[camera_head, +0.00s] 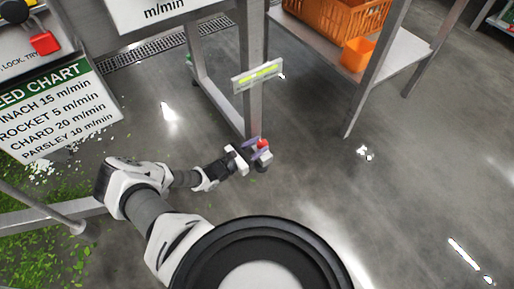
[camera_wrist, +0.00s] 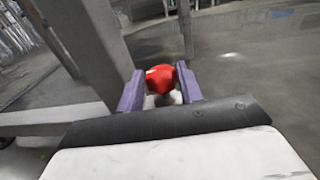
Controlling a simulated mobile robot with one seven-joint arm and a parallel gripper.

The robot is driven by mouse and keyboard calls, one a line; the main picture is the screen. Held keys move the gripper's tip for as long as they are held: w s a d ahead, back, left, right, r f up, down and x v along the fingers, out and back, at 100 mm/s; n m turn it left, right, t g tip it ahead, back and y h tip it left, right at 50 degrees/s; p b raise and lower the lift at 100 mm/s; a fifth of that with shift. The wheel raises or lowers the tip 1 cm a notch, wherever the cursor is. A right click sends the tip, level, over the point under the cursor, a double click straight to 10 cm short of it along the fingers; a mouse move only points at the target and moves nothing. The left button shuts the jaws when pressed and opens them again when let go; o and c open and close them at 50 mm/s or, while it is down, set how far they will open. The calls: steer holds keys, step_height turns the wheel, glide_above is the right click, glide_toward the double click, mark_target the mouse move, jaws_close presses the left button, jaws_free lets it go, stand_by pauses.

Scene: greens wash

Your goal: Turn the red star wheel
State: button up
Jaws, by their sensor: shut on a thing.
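The red star wheel (camera_head: 263,143) is small in the head view, low beside a grey metal post. In the wrist view the red wheel (camera_wrist: 160,78) sits between the two purple fingers of my gripper (camera_wrist: 160,90). My gripper (camera_head: 256,150) is shut on the wheel, with a finger on each side of it. The fingers hide the sides of the wheel, and its mount is mostly hidden.
The metal post (camera_head: 252,70) stands right by my gripper and carries a small sign (camera_head: 258,77). A steel table with orange crates (camera_head: 338,22) is at the upper right. A feed chart (camera_head: 60,108) and scattered greens (camera_head: 40,225) are at the left. The floor at right is clear.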

steer(key=o, duration=1)
steer(key=shift+w, duration=0.1)
steer(key=shift+r+p, duration=0.15)
steer(key=shift+p, duration=0.2)
